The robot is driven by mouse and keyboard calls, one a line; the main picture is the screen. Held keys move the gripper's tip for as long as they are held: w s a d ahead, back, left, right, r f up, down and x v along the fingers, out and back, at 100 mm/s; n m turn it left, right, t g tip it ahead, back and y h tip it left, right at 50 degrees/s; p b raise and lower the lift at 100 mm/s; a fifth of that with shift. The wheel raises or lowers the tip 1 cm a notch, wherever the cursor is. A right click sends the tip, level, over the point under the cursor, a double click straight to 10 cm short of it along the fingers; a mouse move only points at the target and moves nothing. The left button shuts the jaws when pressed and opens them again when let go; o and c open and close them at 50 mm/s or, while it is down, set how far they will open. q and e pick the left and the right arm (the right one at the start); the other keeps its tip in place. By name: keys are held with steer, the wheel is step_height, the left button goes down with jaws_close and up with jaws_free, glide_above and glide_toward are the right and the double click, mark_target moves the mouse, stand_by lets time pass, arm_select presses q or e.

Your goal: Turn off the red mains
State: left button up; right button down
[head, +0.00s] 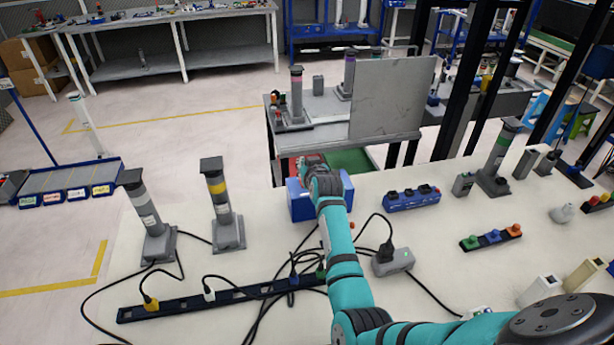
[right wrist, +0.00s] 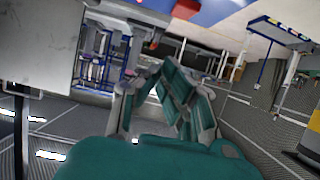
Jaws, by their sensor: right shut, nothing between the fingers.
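A blue box (head: 302,207) stands near the back edge of the cream table, largely hidden behind my right arm. My right gripper (head: 312,163) is over the box, its fingers pointing away and small in the head view. In the right wrist view the gripper (right wrist: 155,66) is shut and empty. A blue surface (right wrist: 216,10) with a red part (right wrist: 185,9) shows at the top of that view, apart from the fingertips. I cannot tell whether this red part is the red mains switch. My left gripper is out of view.
A black power strip (head: 190,302) with several cables lies at the front left. Two grey posts (head: 150,218) (head: 220,205) stand behind it. Right of my arm are a grey socket box (head: 393,262) and a blue button box (head: 411,199). A grey panel (head: 390,98) stands beyond.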

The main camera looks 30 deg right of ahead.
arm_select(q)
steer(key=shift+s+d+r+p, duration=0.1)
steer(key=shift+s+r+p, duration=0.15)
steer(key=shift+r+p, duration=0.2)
arm_select(e)
steer(key=shift+s+f, duration=0.2)
steer(key=shift+f, duration=0.8)
steer(key=shift+s+f, duration=0.2)
steer(key=shift+f, duration=0.75)
steer(key=f+b, duration=0.1)
steer(key=f+t+b, duration=0.1)
steer(key=b, duration=0.1)
steer(key=shift+s+a, duration=0.1)
steer(key=shift+s, duration=0.15)
steer(key=shift+r, duration=0.4)
steer(key=shift+r+p, duration=0.45)
steer(key=shift+r, duration=0.1)
step_height(320, 180, up, 3)
steer(key=p, duration=0.2)
steer(key=shift+p, duration=0.35)
arm_select(q)
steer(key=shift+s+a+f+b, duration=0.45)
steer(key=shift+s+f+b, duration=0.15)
steer(key=shift+b, duration=0.45)
arm_select(e)
steer(key=s+a, duration=0.2)
steer(key=s, duration=0.8)
steer(key=shift+s+a+r, duration=0.15)
steer(key=shift+a+r, duration=0.25)
steer(key=shift+r, duration=0.05)
